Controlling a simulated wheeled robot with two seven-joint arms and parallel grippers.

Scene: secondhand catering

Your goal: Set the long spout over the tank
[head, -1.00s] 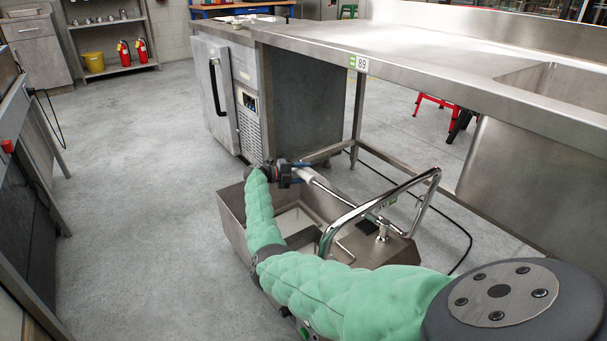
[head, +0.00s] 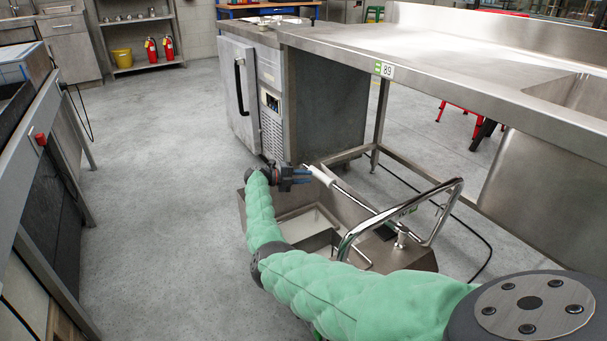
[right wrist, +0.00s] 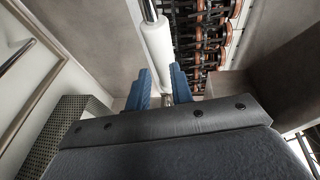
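The long spout (head: 365,203) is a chrome tube with a white sleeve near its free end, running from a short post (head: 402,236) on the tank's right part. The steel tank (head: 336,197) stands low on the floor, open at the top. In the head view, the spout's free end appears at the tank's back edge; its exact height is unclear. My right gripper (head: 302,177) has its blue fingers around this end. In the right wrist view, the white sleeve (right wrist: 156,45) comes down between the fingers (right wrist: 160,90). My left gripper is out of view.
A chrome loop handle (head: 447,212) rises over the tank's right side. A steel sink table (head: 440,70) stands behind it, with a black cable (head: 483,240) on the floor below. The floor at left is clear up to a steel unit (head: 40,180).

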